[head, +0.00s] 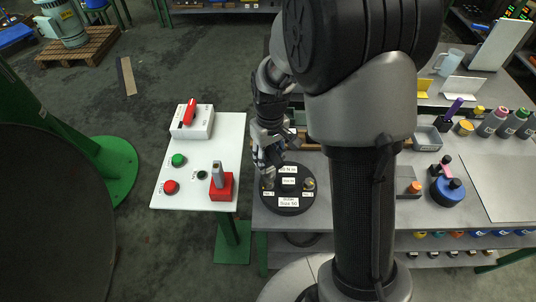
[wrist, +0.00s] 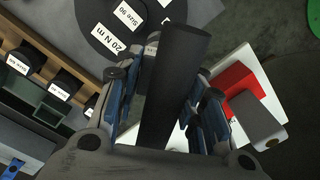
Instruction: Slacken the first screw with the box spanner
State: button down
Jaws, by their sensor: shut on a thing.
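My gripper (head: 267,158) is over the left part of the round black disc (head: 275,206), at the near left of the grey bench. In the wrist view its blue-padded fingers (wrist: 160,88) are shut on a long dark bar, which I take to be the box spanner (wrist: 172,80). The bar points toward the disc (wrist: 92,14) with its white labels, such as "20 N m". The bar's working end is hidden in the wrist view, so I cannot tell whether it sits on a screw. A small brass-coloured fitting (head: 309,184) stands on the disc's right side.
Left of the bench, a white table (head: 202,150) carries a red block (head: 228,190) with a grey handle, a green button (head: 179,160), a red button (head: 170,187) and a red-handled switch box (head: 192,122). A blue round container (head: 447,192) stands to the right. A gap separates table and bench.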

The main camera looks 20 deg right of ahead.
jog(key=m, duration=0.4)
jog(key=shift+f, duration=0.15)
jog(key=m, duration=0.5)
jog(key=shift+f, duration=0.3)
jog(key=shift+f, duration=0.15)
